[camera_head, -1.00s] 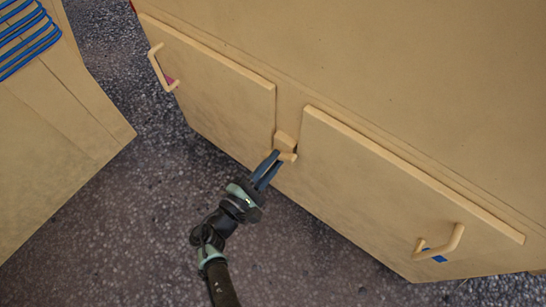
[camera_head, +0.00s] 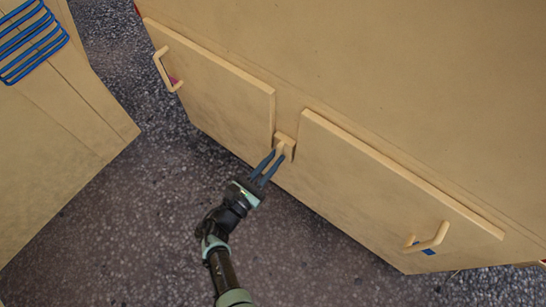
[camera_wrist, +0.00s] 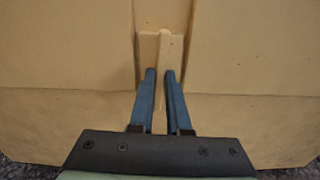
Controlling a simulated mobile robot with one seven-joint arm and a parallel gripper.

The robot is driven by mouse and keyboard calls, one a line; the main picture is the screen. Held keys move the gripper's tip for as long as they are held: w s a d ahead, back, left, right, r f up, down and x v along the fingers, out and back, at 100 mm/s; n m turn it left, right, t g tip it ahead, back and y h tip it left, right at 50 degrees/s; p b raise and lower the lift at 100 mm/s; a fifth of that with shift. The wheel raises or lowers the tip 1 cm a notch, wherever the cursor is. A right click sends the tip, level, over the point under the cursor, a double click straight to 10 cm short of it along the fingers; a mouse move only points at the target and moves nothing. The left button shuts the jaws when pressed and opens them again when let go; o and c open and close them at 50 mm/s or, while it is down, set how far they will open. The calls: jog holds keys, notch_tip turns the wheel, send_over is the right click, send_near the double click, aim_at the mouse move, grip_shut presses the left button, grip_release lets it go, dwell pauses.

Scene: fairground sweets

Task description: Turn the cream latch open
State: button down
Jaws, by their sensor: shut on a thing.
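The cream latch (camera_head: 285,145) sits on the narrow strip between the two cabinet doors. It is a small block with a bar standing out from it. In the wrist view the latch (camera_wrist: 163,46) is at the top middle, and its bar runs down between the fingers. My gripper (camera_head: 276,157) is at the latch, coming from the lower left. Its two blue fingers (camera_wrist: 160,72) are shut on the latch bar, one on each side. The fingers hide part of the bar in the head view.
The left door (camera_head: 215,88) has a cream handle (camera_head: 161,68) with a magenta patch behind it. The right door (camera_head: 380,185) has a cream handle (camera_head: 432,238) with a blue patch. Another tan unit with blue bars (camera_head: 35,45) stands at left. Speckled floor (camera_head: 150,215) lies clear between.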

jog(key=shift+n, duration=0.4)
jog(key=c, duration=0.9)
grip_release()
jog(key=p+v, duration=0.2)
jog(key=v, duration=1.1)
